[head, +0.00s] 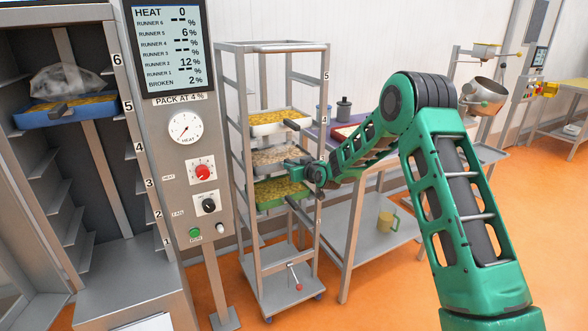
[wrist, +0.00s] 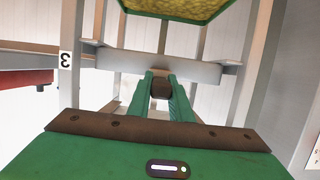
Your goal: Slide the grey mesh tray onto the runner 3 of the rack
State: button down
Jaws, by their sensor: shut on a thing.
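The grey tray (head: 268,172), holding pale pieces, is at the middle level of the rack (head: 244,205) in the head view. My gripper (head: 293,166) reaches it from the right at its front. In the wrist view my gripper (wrist: 160,82) is shut on a dark handle at the middle of a grey front bar (wrist: 205,68), which appears to be the grey tray's. A label 3 (wrist: 66,61) shows on a rack post beside it. The arm hides part of the tray's right side, and I cannot tell how far it sits on the runners.
A white tray (head: 264,131) of yellow pieces is above and a green tray (head: 266,204) below. A cabinet (head: 110,290) with a blue tray (head: 40,119) stands left, beside a control panel (head: 172,170). A steel table (head: 357,240) stands close to the rack's right.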

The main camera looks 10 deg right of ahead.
jog(key=shift+f, duration=0.15)
jog(key=c, duration=1.5)
grip_release()
jog(key=shift+c, duration=0.2)
jog(key=v, duration=1)
jog(key=shift+s, duration=0.35)
jog(key=shift+d, duration=0.15)
